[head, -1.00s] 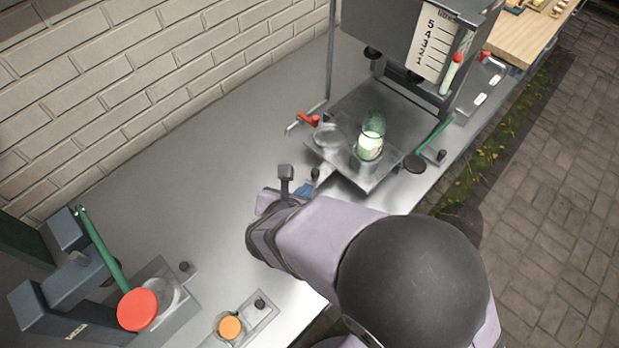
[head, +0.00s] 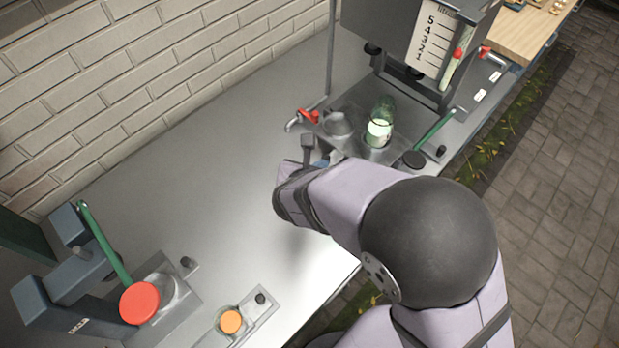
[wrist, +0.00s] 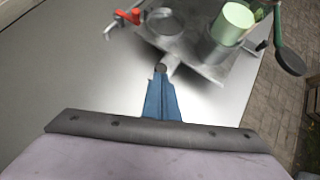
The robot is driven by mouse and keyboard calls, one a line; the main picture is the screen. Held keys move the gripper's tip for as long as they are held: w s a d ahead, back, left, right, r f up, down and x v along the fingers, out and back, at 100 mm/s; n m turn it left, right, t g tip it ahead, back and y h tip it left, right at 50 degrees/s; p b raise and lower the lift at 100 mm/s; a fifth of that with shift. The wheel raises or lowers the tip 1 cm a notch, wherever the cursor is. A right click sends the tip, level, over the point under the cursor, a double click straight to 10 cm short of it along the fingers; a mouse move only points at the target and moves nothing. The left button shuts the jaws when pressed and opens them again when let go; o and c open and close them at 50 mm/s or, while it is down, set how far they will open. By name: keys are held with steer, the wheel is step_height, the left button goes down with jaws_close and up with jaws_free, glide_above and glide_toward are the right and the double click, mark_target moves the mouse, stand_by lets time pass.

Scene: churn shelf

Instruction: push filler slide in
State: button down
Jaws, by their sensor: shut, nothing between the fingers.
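The filler slide (head: 366,152) is a grey metal plate under the filler (head: 420,45) at the back right. On it stands a bottle (head: 380,128) of greenish glass with pale contents, beside an empty round seat (head: 337,124). The slide also shows in the wrist view (wrist: 185,62), with the bottle (wrist: 232,22) upper right. My gripper (wrist: 161,70) is shut and empty, its blue fingers pointing at the slide's near edge. A small dark knob shows at the fingertips; whether they touch it I cannot tell. In the head view my arm hides part of the slide's near edge.
A red-handled tap (head: 308,117) stands left of the slide, and a green lever (head: 435,128) with a black round end to its right. A press with a red disc (head: 139,302) and an orange cap (head: 231,321) are at lower left. The middle counter (head: 190,180) is clear.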

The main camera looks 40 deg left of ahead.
steer(key=b, duration=0.1)
glide_above(348, 157)
steer(key=shift+w+a+f, duration=0.1)
steer(key=shift+w+a, duration=0.15)
steer(key=shift+w, duration=0.2)
steer(key=shift+r, duration=0.2)
steer(key=shift+s+d+f+b, duration=0.2)
steer(key=shift+s+b, duration=0.2)
steer(key=shift+s, duration=0.05)
steer(key=s+f+v, duration=0.1)
steer(key=v, duration=1.1)
steer(key=shift+s+d+b, duration=0.35)
steer(key=shift+d+b, duration=0.05)
steer(key=shift+d, duration=0.1)
steer(key=shift+w, duration=0.1)
